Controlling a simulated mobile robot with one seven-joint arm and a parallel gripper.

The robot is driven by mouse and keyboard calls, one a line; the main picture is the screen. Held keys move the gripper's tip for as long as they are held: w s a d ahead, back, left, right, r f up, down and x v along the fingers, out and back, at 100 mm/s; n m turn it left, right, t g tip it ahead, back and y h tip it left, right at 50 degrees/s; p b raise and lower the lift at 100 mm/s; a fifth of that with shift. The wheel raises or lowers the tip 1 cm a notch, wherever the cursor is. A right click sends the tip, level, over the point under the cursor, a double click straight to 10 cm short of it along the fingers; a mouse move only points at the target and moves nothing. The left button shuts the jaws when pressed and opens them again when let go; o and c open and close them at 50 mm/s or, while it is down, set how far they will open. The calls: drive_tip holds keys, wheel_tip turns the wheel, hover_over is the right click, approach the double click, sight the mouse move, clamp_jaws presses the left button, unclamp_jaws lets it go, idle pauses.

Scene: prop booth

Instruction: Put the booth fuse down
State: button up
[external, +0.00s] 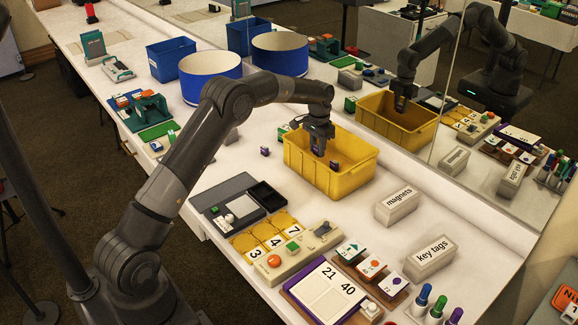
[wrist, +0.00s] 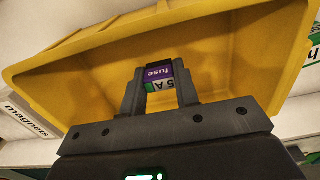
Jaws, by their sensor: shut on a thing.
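The booth fuse (wrist: 158,75) is a small purple, white and green block marked "fuse" and "5 A". My gripper (wrist: 160,88) is shut on it, one finger on each side. In the external view my gripper (external: 318,152) points down over the yellow bin (external: 352,184), with its fingertips at about rim height. The bin's yellow walls (wrist: 60,82) surround the fuse in the wrist view. Whether the fuse touches the bin floor cannot be told. A small dark purple piece (external: 334,165) shows by the bin near my fingers; I cannot tell if it is the held fuse.
Another small purple block (external: 265,151) stands on the table left of the bin. Grey boxes marked magnets (external: 397,205) and key tags (external: 430,255) stand to the right. A dark tray (external: 240,205) and number panel (external: 275,240) lie in front. A mirror (external: 490,150) runs behind.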

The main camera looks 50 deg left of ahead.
wheel_tip(320, 180, down, 7)
drive_tip(key=shift+f, duration=0.2)
drive_tip(key=shift+f, duration=0.15)
drive_tip(key=o, duration=0.9)
drive_tip(key=shift+o, duration=0.2)
wheel_tip(320, 180, up, 12)
drive_tip(key=shift+r, duration=0.25)
